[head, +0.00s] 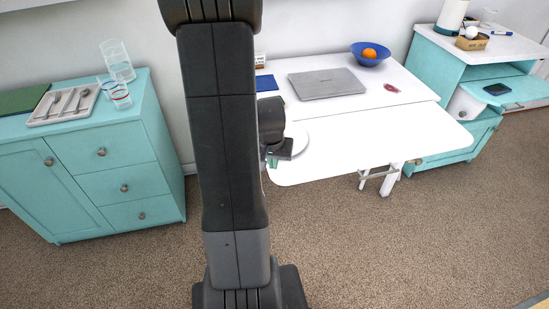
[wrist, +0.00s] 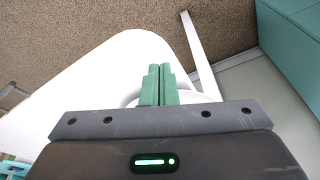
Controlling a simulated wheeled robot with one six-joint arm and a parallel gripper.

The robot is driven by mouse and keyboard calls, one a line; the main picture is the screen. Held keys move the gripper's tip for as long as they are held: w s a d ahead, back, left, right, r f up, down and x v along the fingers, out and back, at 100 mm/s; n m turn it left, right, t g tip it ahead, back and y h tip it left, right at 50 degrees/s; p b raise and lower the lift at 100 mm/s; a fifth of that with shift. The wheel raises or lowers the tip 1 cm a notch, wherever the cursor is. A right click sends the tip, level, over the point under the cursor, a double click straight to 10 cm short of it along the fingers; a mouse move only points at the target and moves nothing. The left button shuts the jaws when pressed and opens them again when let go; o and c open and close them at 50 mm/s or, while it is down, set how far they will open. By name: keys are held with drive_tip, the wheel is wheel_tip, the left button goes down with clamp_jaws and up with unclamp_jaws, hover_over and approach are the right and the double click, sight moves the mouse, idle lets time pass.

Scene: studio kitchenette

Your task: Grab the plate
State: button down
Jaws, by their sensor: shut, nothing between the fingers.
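The white plate (head: 299,136) lies near the left edge of the white table, partly hidden behind my arm and gripper in the head view. In the wrist view a curved part of the plate (wrist: 199,97) shows behind and beside the green fingers. My gripper (wrist: 160,68) is shut, with its two green fingers together and nothing between them. In the head view my gripper (head: 272,161) is at the table's left edge, beside the plate. I cannot tell whether the fingers touch it.
The white table (head: 380,145) also holds a grey laptop (head: 326,84), a blue bowl (head: 362,57) with an orange fruit, and a small red item (head: 391,88). Teal cabinets stand left (head: 105,155) and right (head: 440,75). Much of the table's front is clear.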

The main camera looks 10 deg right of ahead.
drive_tip(key=s+a+b, duration=0.1)
drive_tip(key=s+a, duration=0.2)
drive_tip(key=s, duration=0.5)
drive_tip(key=shift+s+a, duration=0.35)
